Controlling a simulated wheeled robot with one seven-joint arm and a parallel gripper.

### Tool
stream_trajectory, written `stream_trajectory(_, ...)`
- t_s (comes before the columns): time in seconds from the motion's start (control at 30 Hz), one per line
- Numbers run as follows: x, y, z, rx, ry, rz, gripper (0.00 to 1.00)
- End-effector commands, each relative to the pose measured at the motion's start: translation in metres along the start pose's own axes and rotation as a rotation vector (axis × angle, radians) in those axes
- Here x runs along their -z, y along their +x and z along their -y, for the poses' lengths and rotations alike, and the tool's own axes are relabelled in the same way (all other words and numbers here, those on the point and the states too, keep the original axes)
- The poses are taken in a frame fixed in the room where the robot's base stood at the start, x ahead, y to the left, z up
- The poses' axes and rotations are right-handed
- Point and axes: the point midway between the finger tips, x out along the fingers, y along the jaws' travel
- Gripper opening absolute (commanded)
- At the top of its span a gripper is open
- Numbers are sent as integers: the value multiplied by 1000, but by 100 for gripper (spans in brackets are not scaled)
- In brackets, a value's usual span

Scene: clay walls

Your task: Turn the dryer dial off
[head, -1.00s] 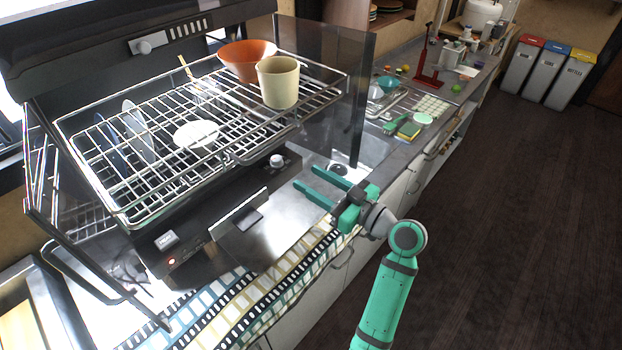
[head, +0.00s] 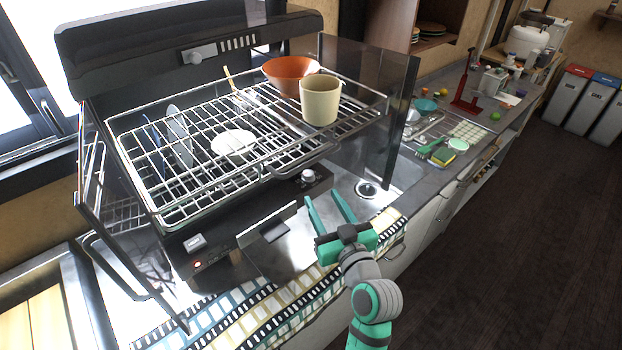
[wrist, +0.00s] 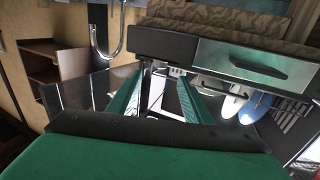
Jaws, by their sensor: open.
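The dish dryer is a black unit with a wire rack (head: 262,175). A round light knob (head: 308,175) sits at the right end of its lower black front panel. A small red light (head: 197,264) glows at the lower panel's left end. My green gripper (head: 328,199) is open and empty, its fingers pointing up at the front, just below the lower knob and apart from it. In the wrist view the open fingers (wrist: 160,80) show; no knob is clear there.
The rack holds an orange bowl (head: 291,73), a cream cup (head: 320,99) and several plates. A dark glass side panel (head: 370,95) stands to the right. A patterned cloth (head: 262,308) lies along the counter edge. Floor is clear at right.

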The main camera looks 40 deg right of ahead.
Motion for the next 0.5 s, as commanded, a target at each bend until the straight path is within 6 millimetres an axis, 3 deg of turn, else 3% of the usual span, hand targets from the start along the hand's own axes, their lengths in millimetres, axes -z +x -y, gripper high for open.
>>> stream_trajectory(0.3,1,57,1,3,0,-1,45)
stream_trajectory(0.5,0,82,0,2,0,1,45)
